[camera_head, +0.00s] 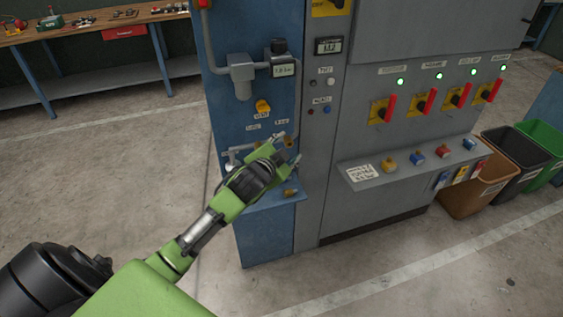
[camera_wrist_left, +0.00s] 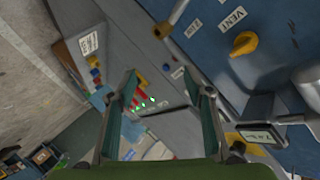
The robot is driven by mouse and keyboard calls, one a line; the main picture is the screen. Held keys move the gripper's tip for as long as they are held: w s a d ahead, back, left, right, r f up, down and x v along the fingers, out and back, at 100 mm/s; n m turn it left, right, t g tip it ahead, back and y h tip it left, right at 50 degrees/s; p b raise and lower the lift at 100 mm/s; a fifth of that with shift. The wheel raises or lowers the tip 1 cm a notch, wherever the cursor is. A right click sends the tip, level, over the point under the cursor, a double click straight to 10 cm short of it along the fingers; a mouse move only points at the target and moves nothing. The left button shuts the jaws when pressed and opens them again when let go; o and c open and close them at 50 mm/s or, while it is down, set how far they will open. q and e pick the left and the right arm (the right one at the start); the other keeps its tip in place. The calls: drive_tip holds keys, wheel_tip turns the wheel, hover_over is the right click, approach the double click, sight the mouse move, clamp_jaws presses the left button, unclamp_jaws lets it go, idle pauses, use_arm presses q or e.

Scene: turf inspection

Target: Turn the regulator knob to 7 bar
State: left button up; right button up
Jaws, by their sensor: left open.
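The black regulator knob (camera_head: 279,46) tops a grey fitting on the blue panel in the head view. Just below it is a small pressure display (camera_head: 285,69), whose digits are too small to read surely; the display also shows in the left wrist view (camera_wrist_left: 262,136). My left gripper (camera_head: 291,155) is open and empty, in front of the lower blue panel, well below the knob and apart from it. Its two fingers (camera_wrist_left: 168,88) are spread with nothing between them in the left wrist view. My right gripper is not in view.
A yellow vent knob (camera_head: 263,106) sits on the panel between my gripper and the regulator. Grey pipe and a filter bowl (camera_head: 242,78) stick out left of the regulator. The grey cabinet (camera_head: 370,75) with red-handled switches (camera_head: 390,107) stands right. Bins (camera_head: 478,187) stand beyond.

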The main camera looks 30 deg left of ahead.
use_arm(q)
drive_tip(key=f+n, duration=0.1)
drive_tip(key=s+f+n, duration=0.1)
drive_tip(key=f, duration=0.1)
drive_tip(key=a+f+n, duration=0.1)
drive_tip(key=shift+s+f+g, duration=0.15)
drive_tip(key=shift+s+g, duration=0.1)
drive_tip(key=shift+g, duration=0.05)
drive_tip(key=s+d+f+g, duration=0.15)
drive_tip(key=s+f, duration=0.45)
drive_tip(key=f, duration=0.6)
drive_tip(key=s+d+f+g+h, duration=0.1)
drive_tip(key=s+f+g, duration=0.2)
drive_tip(key=s+f, duration=0.55)
drive_tip(key=s+d+f+g, duration=0.1)
drive_tip(key=s+f+g, duration=0.15)
drive_tip(key=f, duration=1.15)
drive_tip(key=s+d+f+g, duration=0.1)
drive_tip(key=s+f, duration=0.5)
drive_tip(key=s, duration=0.6)
drive_tip(key=s+d+f+g+h, duration=0.1)
drive_tip(key=s+d+f, duration=0.3)
drive_tip(key=s, duration=0.9)
drive_tip(key=s+d+f+n+g, duration=0.1)
drive_tip(key=s+d+f+g, duration=0.2)
drive_tip(key=s+f, duration=0.5)
drive_tip(key=s, duration=0.4)
drive_tip(key=shift+s+d+f, duration=0.15)
drive_tip(key=shift+d+f, duration=0.1)
drive_tip(key=shift+f, duration=0.15)
